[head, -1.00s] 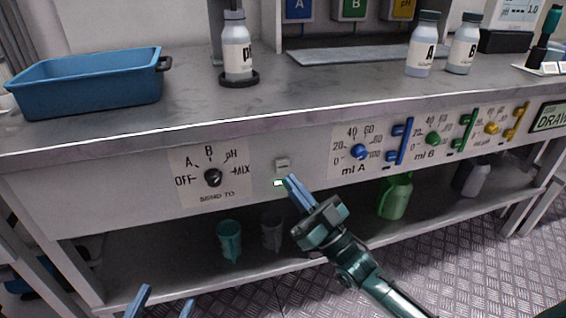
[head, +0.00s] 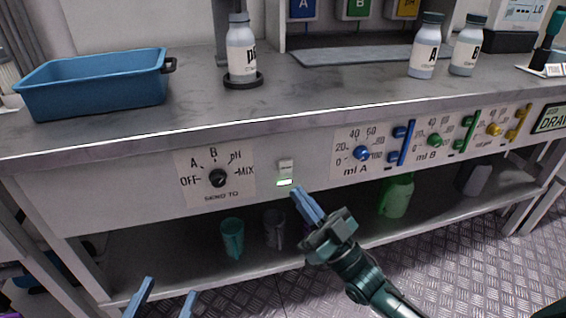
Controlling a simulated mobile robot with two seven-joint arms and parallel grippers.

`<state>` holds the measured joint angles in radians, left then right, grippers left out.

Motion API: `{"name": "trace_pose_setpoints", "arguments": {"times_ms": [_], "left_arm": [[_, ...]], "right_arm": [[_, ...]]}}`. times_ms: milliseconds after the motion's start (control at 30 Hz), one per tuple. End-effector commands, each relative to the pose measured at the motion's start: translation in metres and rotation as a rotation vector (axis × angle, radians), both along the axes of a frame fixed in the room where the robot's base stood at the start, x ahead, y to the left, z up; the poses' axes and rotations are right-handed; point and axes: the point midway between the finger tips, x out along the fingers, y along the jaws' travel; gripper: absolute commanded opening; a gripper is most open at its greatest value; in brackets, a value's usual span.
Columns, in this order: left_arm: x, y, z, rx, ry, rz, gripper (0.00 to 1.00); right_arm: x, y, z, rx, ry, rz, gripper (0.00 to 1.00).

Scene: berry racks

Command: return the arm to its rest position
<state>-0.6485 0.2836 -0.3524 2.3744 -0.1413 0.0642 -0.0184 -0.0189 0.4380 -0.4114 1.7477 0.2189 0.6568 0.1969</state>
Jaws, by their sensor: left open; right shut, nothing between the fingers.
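My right gripper (head: 299,192) is shut and empty, its blue fingertips pointing up and left. A small gap seems to lie between the fingertips and the panel. My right arm reaches in from the bottom right. My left gripper (head: 169,290) is open and empty at the bottom edge, its two blue fingers apart; the rest of it is out of view.
The bench (head: 300,90) carries a blue tub (head: 95,88), a pH bottle (head: 241,52) and bottles A (head: 426,50) and B (head: 467,50). A send-to dial (head: 218,178) and several coloured knobs sit on the panel. Jugs, one green (head: 397,196), stand on the shelf below.

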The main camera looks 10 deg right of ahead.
Motion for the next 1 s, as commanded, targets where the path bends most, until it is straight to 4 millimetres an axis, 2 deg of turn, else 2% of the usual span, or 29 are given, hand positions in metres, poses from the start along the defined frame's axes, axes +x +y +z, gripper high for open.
{"name": "trace_pose_setpoints", "arguments": {"times_ms": [167, 300, 467, 667, 800, 1000], "left_arm": [[0.003, 0.003, 0.016, 0.008, 0.052, 0.015, 0.51], [0.009, 0.009, 0.035, 0.027, 0.159, 0.044, 0.51], [0.011, 0.018, 0.049, 0.049, 0.307, 0.082, 0.51], [0.005, 0.03, 0.065, 0.071, 0.495, 0.126, 0.51], [-0.003, 0.038, 0.075, 0.083, 0.619, 0.154, 0.51], [-0.015, 0.045, 0.08, 0.09, 0.746, 0.18, 0.51]], "right_arm": [[-0.004, 0.005, 0.015, -0.021, 0.073, -0.021, 0.0], [-0.014, 0.012, 0.03, -0.076, 0.228, -0.066, 0.0], [-0.035, 0.017, 0.041, -0.158, 0.437, -0.12, 0.0], [-0.074, 0.018, 0.054, -0.269, 0.702, -0.175, 0.0], [-0.108, 0.014, 0.064, -0.35, 0.884, -0.205, 0.0], [-0.148, 0.007, 0.072, -0.434, 1.071, -0.228, 0.0]]}}
